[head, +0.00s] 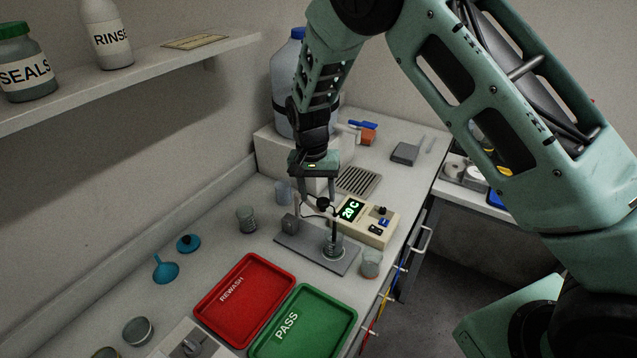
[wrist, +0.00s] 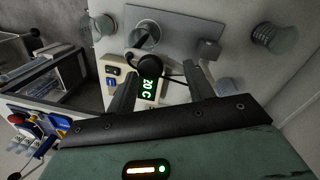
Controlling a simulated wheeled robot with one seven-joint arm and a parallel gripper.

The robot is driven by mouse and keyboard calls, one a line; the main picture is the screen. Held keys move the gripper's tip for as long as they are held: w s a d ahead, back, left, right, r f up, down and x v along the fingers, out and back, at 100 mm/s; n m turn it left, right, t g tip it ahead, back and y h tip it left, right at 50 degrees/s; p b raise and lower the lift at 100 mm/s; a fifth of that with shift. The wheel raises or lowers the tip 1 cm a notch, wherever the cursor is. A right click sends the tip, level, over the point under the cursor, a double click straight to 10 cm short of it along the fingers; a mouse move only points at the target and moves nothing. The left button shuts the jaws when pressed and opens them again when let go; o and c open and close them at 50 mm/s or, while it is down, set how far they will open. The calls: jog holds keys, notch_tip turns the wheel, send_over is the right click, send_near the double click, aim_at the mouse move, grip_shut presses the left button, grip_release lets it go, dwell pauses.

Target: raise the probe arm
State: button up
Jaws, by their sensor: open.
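The probe arm (head: 333,215) has a round black knob, and its thin probe hangs down into a glass beaker (head: 334,246) on a grey base plate (head: 293,248). A small grey post block (head: 289,223) stands on the plate left of it. My gripper (head: 317,198) points down with its fingers apart, right at the height of the knob. In the wrist view the black knob (wrist: 138,65) shows near the left fingertip, and my open gripper (wrist: 163,78) holds nothing. I cannot tell whether a finger touches the knob.
A meter reading 20 C (head: 368,220) stands right behind the plate. Other beakers (head: 246,219) (head: 370,263) stand close to the plate. A red REWASH tray (head: 245,298) and a green PASS tray (head: 303,325) lie in front. A large bottle (head: 285,95) stands behind my arm.

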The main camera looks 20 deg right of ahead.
jog(key=shift+s+d+f+t+y+b, duration=0.5)
jog(key=shift+s+d+f+t+b, duration=0.1)
jog(key=shift+s+d+f+b, duration=0.15)
notch_tip(320, 180, up, 18)
jog(key=b, duration=0.4)
jog(key=s+a+f+n, duration=0.2)
jog(key=s+a+n, duration=0.2)
jog(key=s, duration=0.6)
jog(key=shift+a+y+b, duration=0.35)
jog(key=shift+a+y, duration=0.05)
jog(key=shift+a, duration=0.75)
jog(key=shift+f, duration=0.1)
